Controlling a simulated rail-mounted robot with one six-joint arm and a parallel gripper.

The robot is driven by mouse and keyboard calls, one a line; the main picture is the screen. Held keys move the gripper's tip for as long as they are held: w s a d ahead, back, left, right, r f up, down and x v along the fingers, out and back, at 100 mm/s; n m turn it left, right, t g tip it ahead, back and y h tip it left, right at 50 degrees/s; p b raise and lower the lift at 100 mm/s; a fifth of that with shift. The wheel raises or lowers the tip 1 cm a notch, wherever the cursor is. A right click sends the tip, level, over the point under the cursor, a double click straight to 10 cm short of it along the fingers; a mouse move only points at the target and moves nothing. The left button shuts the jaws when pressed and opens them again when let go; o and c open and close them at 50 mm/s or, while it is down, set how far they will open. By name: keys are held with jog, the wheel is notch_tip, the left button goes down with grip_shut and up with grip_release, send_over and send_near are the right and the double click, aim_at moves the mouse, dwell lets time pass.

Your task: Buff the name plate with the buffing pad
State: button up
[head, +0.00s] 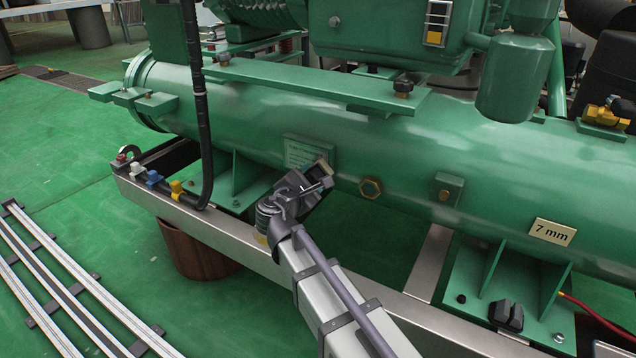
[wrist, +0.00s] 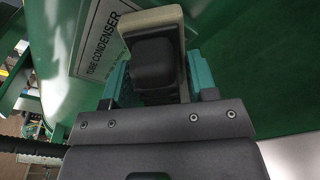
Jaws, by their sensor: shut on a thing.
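The name plate (head: 299,151) is a pale plate with dark print on a green block on the side of the big green cylinder. In the wrist view the plate (wrist: 98,42) reads "TUBE CONDENSER" and shows at the upper left, partly covered by the pad. My gripper (head: 316,187) is shut on the buffing pad (head: 325,170), beige with a black grip. In the wrist view the beige pad (wrist: 150,19) stands out beyond the teal fingers of my gripper (wrist: 156,80). The pad is close to the plate's lower right side. I cannot tell whether they touch.
A "7 mm" label (head: 552,232) is on the cylinder (head: 460,160) at the right. A brass plug (head: 370,187) protrudes right of my gripper. A black hose (head: 200,110) hangs at the left. A steel frame rail (head: 235,238) runs below.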

jog(key=shift+w+a, duration=0.45)
jog(key=shift+a, duration=0.15)
jog(key=shift+a, duration=0.15)
jog(key=shift+w, duration=0.1)
jog(key=shift+w+a, duration=0.4)
jog(key=shift+a, duration=0.3)
jog(key=shift+w+a, duration=0.45)
jog(key=shift+a, duration=0.25)
jog(key=shift+w+a, duration=0.4)
jog(key=shift+a, duration=0.3)
jog(key=w+a, duration=0.1)
jog(key=a, duration=0.1)
jog(key=w+a, duration=0.1)
jog(key=shift+w+a, duration=0.3)
jog(key=shift+a, duration=0.05)
jog(key=shift+s+a, duration=0.1)
